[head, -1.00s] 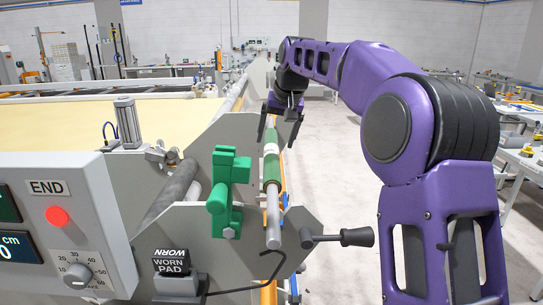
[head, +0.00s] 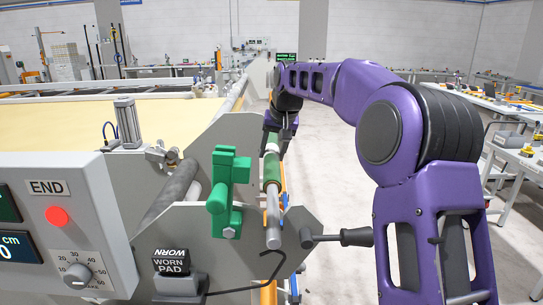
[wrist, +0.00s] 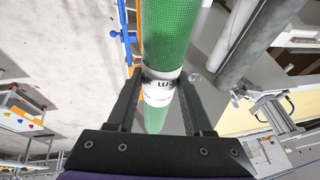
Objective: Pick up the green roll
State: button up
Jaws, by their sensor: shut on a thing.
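The green roll (head: 271,168) has a printed white band and lies along the right side of the machine, in line with a metal bar (head: 273,220). In the wrist view the roll (wrist: 170,35) runs up between the two dark fingers of my gripper (wrist: 162,80). The fingers lie on both sides of it at the white band, and my gripper is shut on it. In the head view my gripper (head: 277,146) is at the far part of the roll. The head view does not show clearly whether the roll is off its supports.
A green bracket (head: 228,190) stands left of the roll. A black crank handle (head: 345,237) sticks out to the right. A "WORN PAD" box (head: 172,262) and a control box (head: 85,220) are in front. Floor (head: 335,165) to the right is clear.

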grip_shut()
jog(key=shift+r, duration=0.1)
